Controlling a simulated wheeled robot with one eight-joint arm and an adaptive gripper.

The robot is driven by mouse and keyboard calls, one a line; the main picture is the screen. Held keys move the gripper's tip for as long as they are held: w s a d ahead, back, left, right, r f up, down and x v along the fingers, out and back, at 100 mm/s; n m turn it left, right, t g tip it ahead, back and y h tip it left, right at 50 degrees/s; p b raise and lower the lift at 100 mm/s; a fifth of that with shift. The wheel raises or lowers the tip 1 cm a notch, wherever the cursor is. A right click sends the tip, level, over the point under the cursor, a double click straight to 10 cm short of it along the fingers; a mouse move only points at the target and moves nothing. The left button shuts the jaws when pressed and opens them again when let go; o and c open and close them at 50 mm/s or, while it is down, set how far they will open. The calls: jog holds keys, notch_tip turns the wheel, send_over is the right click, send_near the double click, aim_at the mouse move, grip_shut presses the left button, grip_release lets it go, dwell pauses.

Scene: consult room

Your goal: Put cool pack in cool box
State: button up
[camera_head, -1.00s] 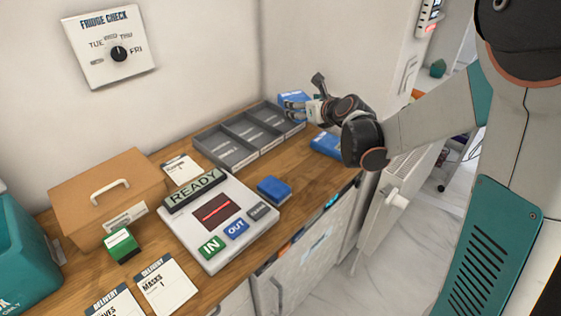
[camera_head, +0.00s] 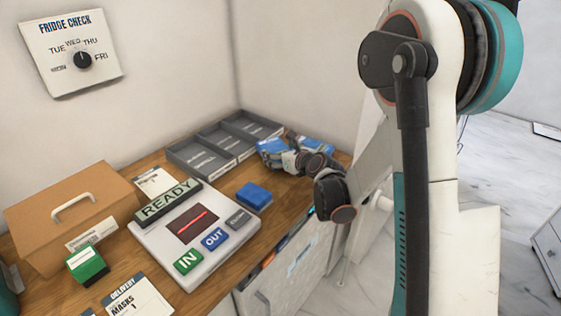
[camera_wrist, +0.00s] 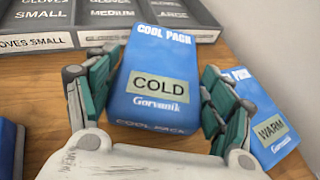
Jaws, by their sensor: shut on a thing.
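A blue cool pack labelled COLD (camera_wrist: 155,85) fills the middle of the wrist view. My gripper (camera_wrist: 160,72) has its teal fingers on both sides of it and is shut on it. In the head view the held pack (camera_head: 271,146) is at my gripper (camera_head: 281,151), by the right end of the grey glove trays. Whether it touches the table is unclear. A second blue pack labelled WARM (camera_wrist: 262,118) lies to the right; it also shows behind my gripper in the head view (camera_head: 318,147). No box in view is legibly labelled as the cool box; a teal container (camera_head: 7,302) is cut off at lower left.
The grey glove trays (camera_head: 201,159) stand along the wall. A white READY panel (camera_head: 190,228) with buttons, a blue block (camera_head: 254,196), a green block (camera_head: 87,264) and a brown handled box (camera_head: 40,212) occupy the worktop (camera_head: 170,185). Its front edge is near my arm.

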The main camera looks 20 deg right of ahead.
jog(key=shift+f, duration=1.05)
jog(key=shift+f+b, duration=0.2)
jog(key=shift+b, duration=0.2)
jog(key=o, duration=1.4)
jog(key=shift+c, duration=0.2)
jog(key=shift+r, duration=0.15)
